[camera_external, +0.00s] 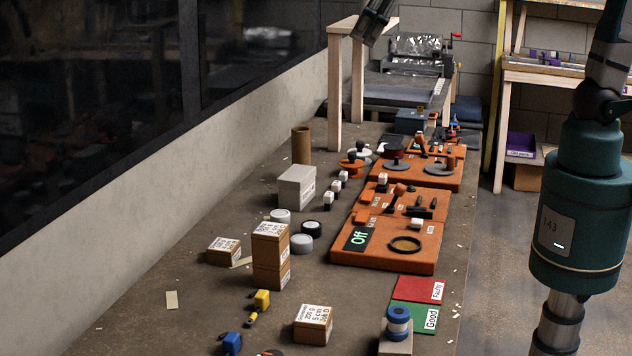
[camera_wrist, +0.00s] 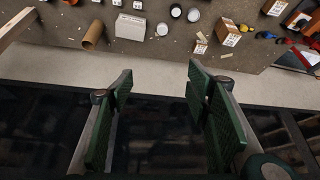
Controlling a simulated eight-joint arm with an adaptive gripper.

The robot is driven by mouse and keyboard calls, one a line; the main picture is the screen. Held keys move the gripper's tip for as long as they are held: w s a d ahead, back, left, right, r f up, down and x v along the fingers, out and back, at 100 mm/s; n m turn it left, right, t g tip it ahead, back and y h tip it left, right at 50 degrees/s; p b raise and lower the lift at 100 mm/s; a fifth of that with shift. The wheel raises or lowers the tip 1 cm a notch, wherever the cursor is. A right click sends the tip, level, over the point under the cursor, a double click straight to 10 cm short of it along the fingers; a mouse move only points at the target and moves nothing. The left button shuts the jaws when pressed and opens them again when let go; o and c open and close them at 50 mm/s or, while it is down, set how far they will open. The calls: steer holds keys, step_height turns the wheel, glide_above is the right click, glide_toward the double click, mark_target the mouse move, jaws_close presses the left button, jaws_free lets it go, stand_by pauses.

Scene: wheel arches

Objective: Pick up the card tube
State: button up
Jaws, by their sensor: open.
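The card tube (camera_external: 301,146) is a brown, hollow cylinder. In the external view it stands upright at the back left of the bench, near the low wall. In the wrist view the card tube (camera_wrist: 93,36) shows at the upper left, beyond my fingertips. My gripper (camera_wrist: 160,82) is open and empty, its two green-padded fingers wide apart. The pale wall ledge lies behind the fingertips in that picture, and the tube is clear of both fingers. In the external view I cannot clearly make out the gripper.
A grey-white box (camera_external: 297,187) stands close in front of the tube. A wooden frame (camera_external: 335,95) rises behind and right of it. Orange trays (camera_external: 388,250) with parts lie to the right. Cardboard boxes (camera_external: 271,255) and tape rolls (camera_external: 300,243) stand nearer. The wall (camera_external: 180,175) borders the left side.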

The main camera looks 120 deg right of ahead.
steer(key=w+d+f+m+g, duration=0.1)
steer(key=d+m, duration=0.1)
steer(key=d, duration=0.7)
steer(key=w+d+f+m, duration=0.1)
steer(key=d, duration=0.9)
steer(key=m+g+h, duration=0.1)
steer(key=m+g, duration=0.1)
steer(key=m, duration=0.1)
glide_above(299, 133)
steer(key=s+d, duration=0.2)
step_height(299, 133, down, 4)
step_height(299, 133, down, 26)
steer(key=shift+a+f, duration=0.2)
steer(key=shift+a, duration=0.05)
steer(key=shift+w, duration=0.1)
steer(key=shift+x, duration=1.25)
steer(key=shift+w+f, duration=0.1)
steer(key=shift+f, duration=0.05)
steer(key=shift+x, duration=2.5)
